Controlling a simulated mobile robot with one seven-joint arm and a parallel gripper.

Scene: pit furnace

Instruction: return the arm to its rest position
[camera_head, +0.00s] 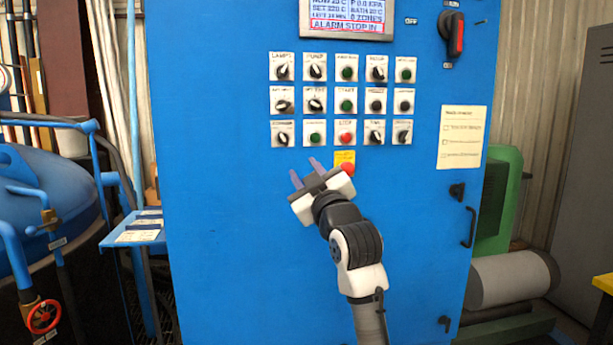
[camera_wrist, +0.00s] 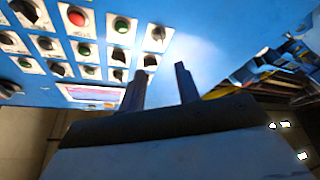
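My arm reaches up from the bottom of the head view in front of a blue control cabinet (camera_head: 240,230). My gripper (camera_head: 305,172) is near the panel's lower rows, pointing up and left. Its two fingers stand apart with nothing between them, and the same gap shows in the wrist view (camera_wrist: 162,85). A red emergency button (camera_head: 348,169) on a yellow plate (camera_head: 344,157) is close to the right of the fingers. I cannot tell whether the gripper touches the cabinet.
Rows of knobs and buttons (camera_head: 346,101) lie above my gripper, under a display (camera_head: 347,17) reading "ALARM STOP IN". A blue shelf (camera_head: 138,236) and round vessel (camera_head: 45,205) stand left. A green machine (camera_head: 497,200) stands right. The cabinet's lower left face is clear.

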